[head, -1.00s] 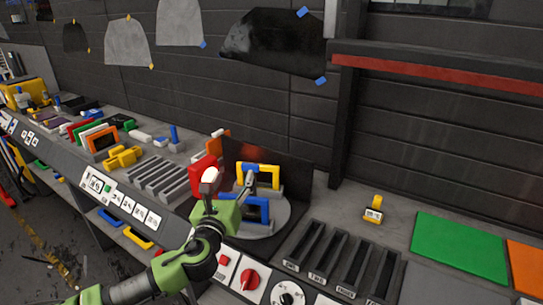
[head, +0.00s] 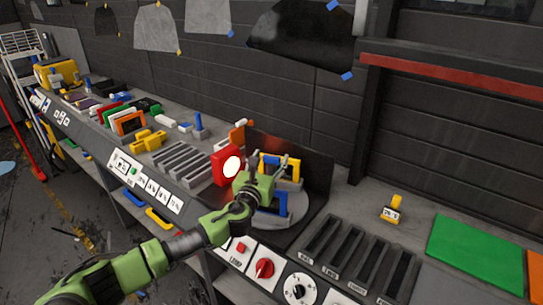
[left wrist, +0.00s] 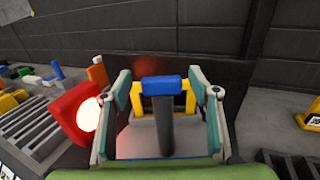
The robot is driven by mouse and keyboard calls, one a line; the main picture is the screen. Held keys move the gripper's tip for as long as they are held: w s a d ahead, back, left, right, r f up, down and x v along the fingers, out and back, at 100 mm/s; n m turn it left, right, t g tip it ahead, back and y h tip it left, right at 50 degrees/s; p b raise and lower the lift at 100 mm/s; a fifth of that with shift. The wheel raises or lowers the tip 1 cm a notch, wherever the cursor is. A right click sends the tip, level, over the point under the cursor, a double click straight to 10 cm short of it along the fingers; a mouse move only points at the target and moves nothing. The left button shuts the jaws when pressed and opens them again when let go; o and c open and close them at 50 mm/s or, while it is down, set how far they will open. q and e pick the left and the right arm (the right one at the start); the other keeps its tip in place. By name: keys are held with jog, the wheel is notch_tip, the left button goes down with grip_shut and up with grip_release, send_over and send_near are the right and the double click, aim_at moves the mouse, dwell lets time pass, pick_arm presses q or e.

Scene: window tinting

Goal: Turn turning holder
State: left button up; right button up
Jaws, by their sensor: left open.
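The turning holder, a round grey turntable (head: 297,211), stands on the bench with a yellow frame (head: 296,172) at its back and a blue frame (head: 282,203) at its front. My left gripper (head: 268,157) is open and over the holder, its fingers pointing up and away. In the left wrist view, its fingers stand left and right of a dark upright bar with a blue top (left wrist: 161,85). The yellow frame (left wrist: 137,100) shows behind the bar. I cannot tell whether the fingers touch anything. My arm hides the holder's left side. My right gripper is not in view.
A red lamp block with a glowing white face (head: 231,167) stands close left of the gripper. A dark panel (head: 312,165) stands behind the holder. A red knob (head: 264,268) is on the front panel. An empty slotted rack (head: 358,250) lies right.

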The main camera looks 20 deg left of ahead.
pick_arm(q)
jog(key=shift+w+d, duration=0.1)
jog(key=shift+w, duration=0.75)
grip_shut()
